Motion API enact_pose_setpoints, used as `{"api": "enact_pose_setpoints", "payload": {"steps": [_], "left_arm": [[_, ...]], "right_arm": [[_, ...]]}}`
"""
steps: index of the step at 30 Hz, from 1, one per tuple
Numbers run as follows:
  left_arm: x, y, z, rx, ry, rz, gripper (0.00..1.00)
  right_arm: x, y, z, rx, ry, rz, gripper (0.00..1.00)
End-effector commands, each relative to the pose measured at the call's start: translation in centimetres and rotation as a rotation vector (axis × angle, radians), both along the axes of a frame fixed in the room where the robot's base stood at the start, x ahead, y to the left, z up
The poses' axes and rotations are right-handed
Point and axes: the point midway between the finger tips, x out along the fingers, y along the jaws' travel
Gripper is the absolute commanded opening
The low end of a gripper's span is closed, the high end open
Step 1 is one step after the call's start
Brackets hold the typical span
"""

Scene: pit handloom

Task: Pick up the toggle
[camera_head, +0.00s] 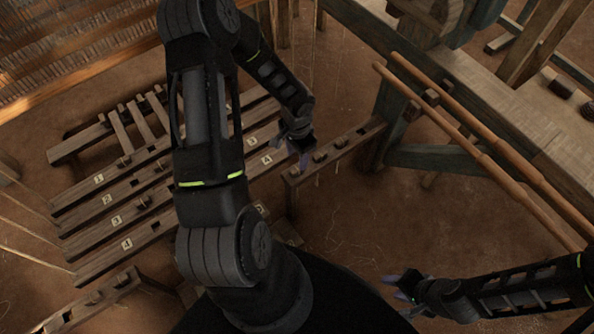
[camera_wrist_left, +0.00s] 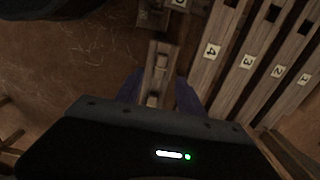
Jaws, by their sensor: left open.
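Small wooden toggle-like blocks sit in a row on a short wooden rail (camera_head: 353,148), right of the numbered slats; I cannot tell which one is the toggle. One block (camera_head: 320,156) is just right of my left gripper (camera_head: 303,156), which points down over the rail's near end. In the left wrist view, my left gripper (camera_wrist_left: 159,94) is open, its purple fingers on either side of the rail. Contact is not visible. My right gripper (camera_head: 402,296) is open and empty at the lower right.
Numbered wooden slats (camera_head: 110,222) lie left of the rail, close beside my left gripper. Two long round poles (camera_head: 480,150) and a heavy loom beam (camera_head: 500,100) cross the right side. Bare earth floor (camera_head: 345,225) lies between the arms.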

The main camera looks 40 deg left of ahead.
Motion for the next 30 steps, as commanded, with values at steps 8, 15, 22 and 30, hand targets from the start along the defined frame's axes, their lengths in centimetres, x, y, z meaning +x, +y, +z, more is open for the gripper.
{"api": "enact_pose_setpoints", "payload": {"steps": [8,15,22,30], "left_arm": [[0.0,0.0,-1.3,-0.001,0.0,0.0,0.45],[-0.1,0.0,-2.0,-0.001,0.002,0.0,0.45],[0.0,0.0,-5.4,-0.003,0.003,0.0,0.45],[0.1,0.1,-6.5,-0.001,-0.001,0.0,0.45]], "right_arm": [[0.0,0.0,-0.4,0.0,0.0,-0.001,0.36],[0.0,0.0,-0.6,0.0,0.0,-0.001,0.36],[0.0,0.0,-1.7,0.0,0.001,-0.002,0.36],[0.0,0.0,-1.8,0.0,0.001,-0.002,0.36]]}}
